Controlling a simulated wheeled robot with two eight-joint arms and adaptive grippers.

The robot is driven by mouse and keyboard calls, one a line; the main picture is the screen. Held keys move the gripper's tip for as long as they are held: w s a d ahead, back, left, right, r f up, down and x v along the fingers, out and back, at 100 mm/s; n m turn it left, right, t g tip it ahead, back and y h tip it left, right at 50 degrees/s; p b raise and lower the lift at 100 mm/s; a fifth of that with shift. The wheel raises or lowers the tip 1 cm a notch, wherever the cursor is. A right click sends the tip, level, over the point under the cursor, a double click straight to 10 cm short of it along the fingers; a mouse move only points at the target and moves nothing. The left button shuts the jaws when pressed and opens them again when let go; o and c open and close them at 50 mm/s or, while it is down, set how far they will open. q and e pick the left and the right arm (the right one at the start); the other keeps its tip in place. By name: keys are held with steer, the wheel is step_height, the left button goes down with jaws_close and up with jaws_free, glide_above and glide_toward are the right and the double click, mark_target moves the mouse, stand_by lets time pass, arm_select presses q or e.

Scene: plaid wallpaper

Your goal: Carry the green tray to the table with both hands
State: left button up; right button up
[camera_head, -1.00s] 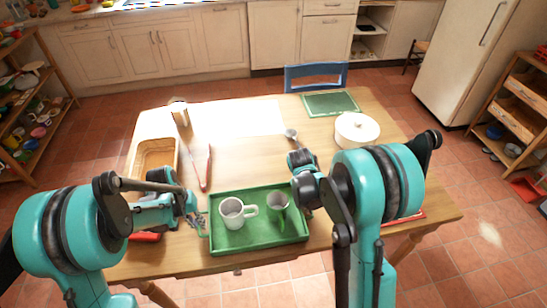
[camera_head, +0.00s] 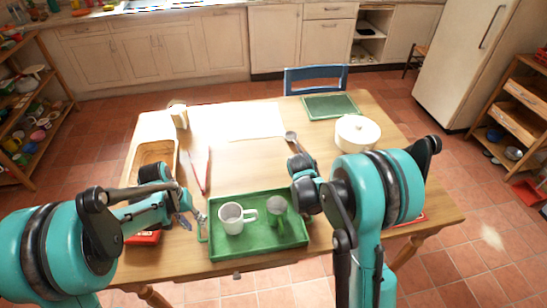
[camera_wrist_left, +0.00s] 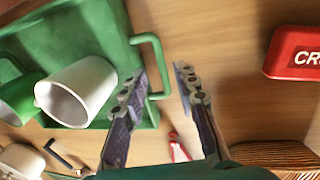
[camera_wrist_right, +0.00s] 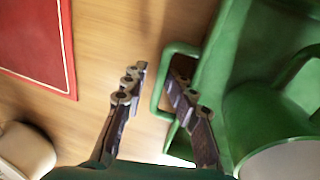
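The green tray (camera_head: 258,245) lies flat on the wooden table (camera_head: 250,165) at its front edge, with a loop handle on each side. A white mug (camera_head: 232,219) and a green mug (camera_head: 278,212) stand in it. My left gripper (camera_head: 198,217) is open at the tray's left handle; in the left wrist view the handle bar (camera_wrist_left: 160,62) appears between its spread fingers (camera_wrist_left: 157,78). My right gripper (camera_wrist_right: 156,74) is open at the right handle, whose bar (camera_wrist_right: 156,98) shows between the fingers. My right arm hides that handle in the head view. Neither grips.
A red box (camera_head: 143,238) lies left of the tray and a red book (camera_wrist_right: 35,45) to its right.

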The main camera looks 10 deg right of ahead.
steer(key=shift+r, duration=0.15)
arm_select(q)
steer(key=r, duration=0.4)
steer(key=shift+a+r, duration=0.2)
steer(key=shift+a, duration=0.2)
arm_select(e)
steer(key=v, duration=1.1)
steer(key=shift+r, duration=0.3)
steer(key=shift+a, duration=0.1)
